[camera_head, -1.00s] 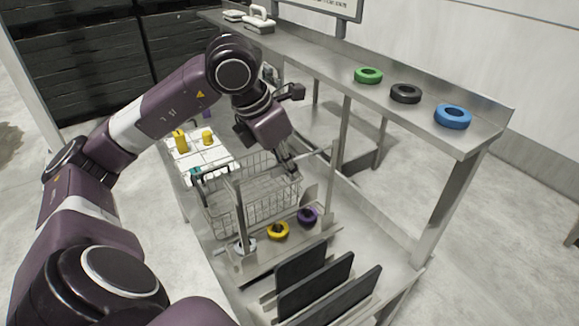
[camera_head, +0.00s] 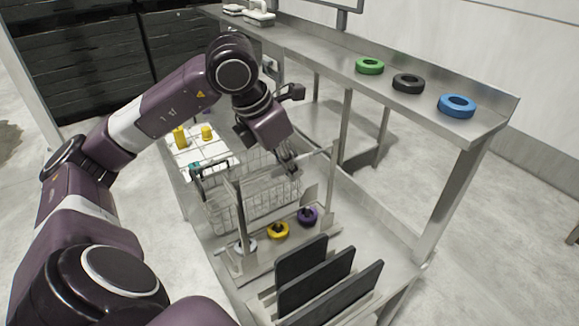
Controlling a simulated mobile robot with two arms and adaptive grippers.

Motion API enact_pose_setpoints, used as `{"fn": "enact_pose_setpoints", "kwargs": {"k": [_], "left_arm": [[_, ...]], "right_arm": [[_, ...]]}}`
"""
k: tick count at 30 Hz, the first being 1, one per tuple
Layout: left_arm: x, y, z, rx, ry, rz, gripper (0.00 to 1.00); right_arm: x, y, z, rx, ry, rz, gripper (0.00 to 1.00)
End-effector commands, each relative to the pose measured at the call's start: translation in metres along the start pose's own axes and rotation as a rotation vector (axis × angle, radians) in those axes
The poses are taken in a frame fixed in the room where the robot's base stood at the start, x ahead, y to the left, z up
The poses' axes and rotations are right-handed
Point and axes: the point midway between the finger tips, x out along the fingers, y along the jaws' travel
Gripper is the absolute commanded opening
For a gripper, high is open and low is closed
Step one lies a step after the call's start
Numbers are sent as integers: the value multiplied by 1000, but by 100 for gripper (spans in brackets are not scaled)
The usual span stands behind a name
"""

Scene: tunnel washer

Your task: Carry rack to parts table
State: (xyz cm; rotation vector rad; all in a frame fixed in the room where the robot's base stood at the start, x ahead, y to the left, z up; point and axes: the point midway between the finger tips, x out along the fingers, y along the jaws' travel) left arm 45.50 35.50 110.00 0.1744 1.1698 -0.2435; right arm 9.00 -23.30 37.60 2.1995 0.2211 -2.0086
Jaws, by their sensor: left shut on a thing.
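A wire basket rack (camera_head: 232,213) with dark handles sits in the middle of the head view, among the posts of a metal frame. My left gripper (camera_head: 290,168) reaches down to its right end and is shut on it near the upper rim. The fingertips are small and the exact grip point is hard to make out. Whether the rack hangs free or rests on the surface below cannot be told. My right gripper is not in view.
A steel shelf (camera_head: 430,114) at the right carries green (camera_head: 369,66), black (camera_head: 408,83) and blue (camera_head: 457,105) rings. Yellow (camera_head: 278,230) and purple (camera_head: 307,216) rings sit before the rack. Black upright plates (camera_head: 328,284) stand nearer. Yellow containers (camera_head: 180,137) stand behind.

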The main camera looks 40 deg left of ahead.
Motion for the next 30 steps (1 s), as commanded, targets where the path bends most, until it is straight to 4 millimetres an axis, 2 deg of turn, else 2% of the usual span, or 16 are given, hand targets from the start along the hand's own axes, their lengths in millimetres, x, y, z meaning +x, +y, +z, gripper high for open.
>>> {"fn": "enact_pose_setpoints", "kwargs": {"k": [17, 18, 23, 30], "left_arm": [[4, 1, 0, 0, -9, 3, 0], [4, 1, 0, 0, -9, 3, 6], [4, 1, -1, 0, -6, 2, 24], [8, -1, -4, 0, 7, -3, 26]], "right_arm": [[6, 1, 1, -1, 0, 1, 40], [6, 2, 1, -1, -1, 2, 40], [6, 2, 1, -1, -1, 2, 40], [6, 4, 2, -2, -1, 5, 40]]}}
